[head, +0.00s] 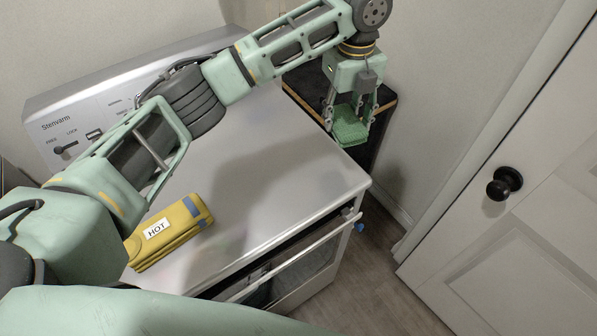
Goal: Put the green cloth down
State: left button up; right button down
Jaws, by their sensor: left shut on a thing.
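The green cloth (349,127) is a small folded green piece in the head view, at the upper right. My left gripper (351,112) points down and is shut on the cloth, with a finger on each side of it. I cannot tell whether the cloth touches the stand's top. My right gripper is not in view.
A white door (480,240) with a black knob (504,183) stands on the right.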

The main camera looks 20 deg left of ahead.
pick_arm(q)
jog(key=shift+w+d+m, duration=0.15)
jog(key=shift+d+m, duration=0.05)
jog(key=shift+m, duration=0.5)
jog(key=shift+s+a+f, duration=0.15)
jog(key=shift+s+a, duration=0.05)
jog(key=shift+a, duration=0.1)
jog(key=p, duration=0.5)
send_over(298, 173)
notch_tip(298, 173, down, 6)
jog(key=shift+f, duration=0.1)
jog(key=shift+s+f, duration=0.1)
jog(key=shift+f, duration=0.1)
notch_tip(298, 173, down, 3)
jog(key=shift+f+p, duration=0.15)
jog(key=shift+p, duration=0.35)
jog(key=shift+f, duration=0.35)
jog(key=shift+f, duration=0.1)
jog(key=o, duration=1.5)
jog(key=shift+c, duration=0.2)
